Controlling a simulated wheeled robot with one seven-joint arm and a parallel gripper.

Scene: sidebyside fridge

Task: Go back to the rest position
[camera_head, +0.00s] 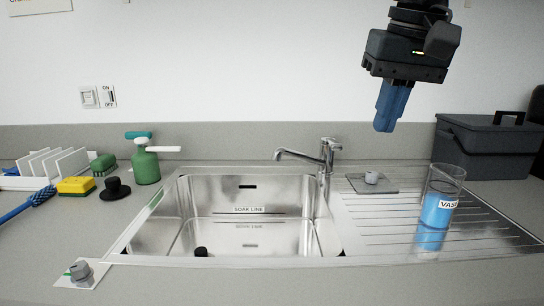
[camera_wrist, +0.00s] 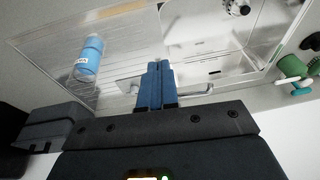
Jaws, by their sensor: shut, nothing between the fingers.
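My gripper (camera_head: 384,127) hangs above the right side of the sink area, its blue fingers pointing down and shut with nothing between them. In the wrist view my gripper (camera_wrist: 153,64) shows its two blue fingers side by side, over the faucet area. The gripper is well above the counter and apart from everything on it. A clear glass labelled VASE (camera_head: 446,176) with blue content stands upright on the ribbed drainboard at the right. It also shows in the wrist view as a blue cylinder (camera_wrist: 89,58).
A chrome faucet (camera_head: 327,152) rises behind the steel sink (camera_head: 250,187). A dark lidded box (camera_head: 487,148) stands at the back right. A green spray bottle (camera_head: 146,166), a yellow sponge (camera_head: 76,186) and a white rack (camera_head: 44,165) stand at the left. The air around my gripper is clear.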

